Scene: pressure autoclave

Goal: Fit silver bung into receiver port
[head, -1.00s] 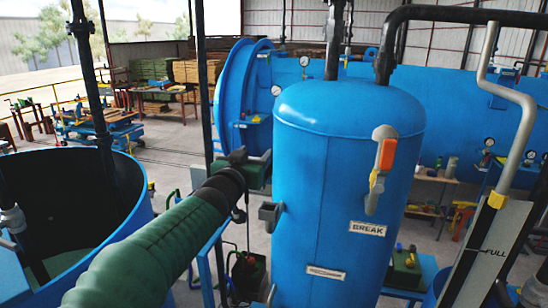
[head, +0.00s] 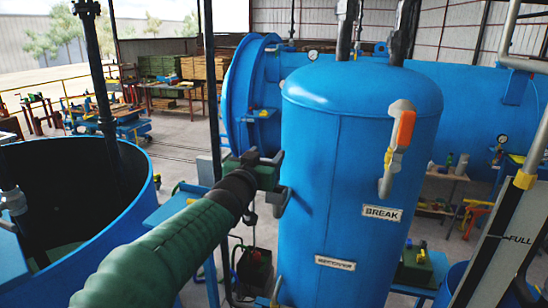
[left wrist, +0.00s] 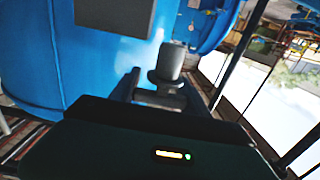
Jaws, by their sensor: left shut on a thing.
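My left arm comes in from the left in the head view, and its gripper (head: 268,176) is beside the left side of the upright blue receiver tank (head: 355,190). In the left wrist view, the silver bung (left wrist: 170,64), a grey stepped cylinder, stands between the jaws, and the gripper is shut on it. The grey receiver port (head: 281,200) juts from the tank's left side, partly hidden by my gripper. A dark grey block (left wrist: 115,14) is at the top of the left wrist view, apart from the bung; I cannot tell if it is the port. My right gripper is out of view.
An open blue vat (head: 75,200) stands at the left. An orange-handled valve (head: 398,140) and a BREAK label are on the tank's front. A large horizontal blue vessel (head: 465,100) lies behind.

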